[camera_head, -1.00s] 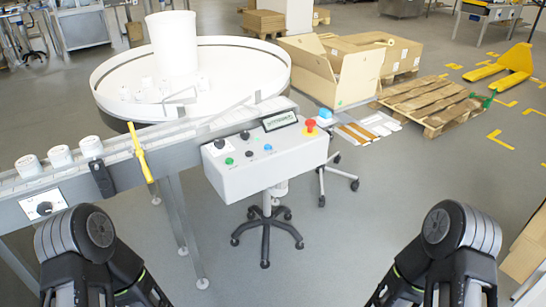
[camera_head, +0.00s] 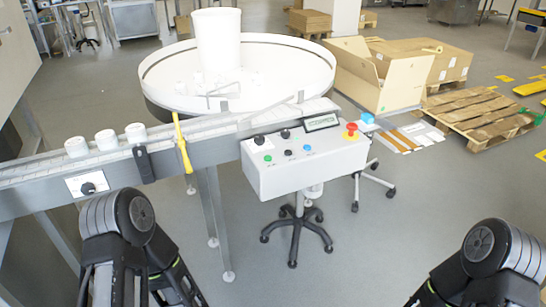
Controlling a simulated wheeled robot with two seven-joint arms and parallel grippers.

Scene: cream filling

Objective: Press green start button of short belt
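The green button (camera_head: 268,159) is a small round spot at the left of the sloping face of a white control box (camera_head: 305,177). The box stands on a dark wheeled base beside the short belt (camera_head: 225,124). My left arm shows as a rounded dark joint at the lower left, and my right arm as a similar joint at the lower right. Both are apart from the box in the picture. Neither gripper's fingertips show, so their opening is hidden.
The box also carries a red emergency stop (camera_head: 351,131), a display (camera_head: 321,122), a blue button (camera_head: 307,148) and black knobs. White jars (camera_head: 106,140) stand on the belt. A round white table (camera_head: 160,70) is behind. Floor between my arms and the box is clear.

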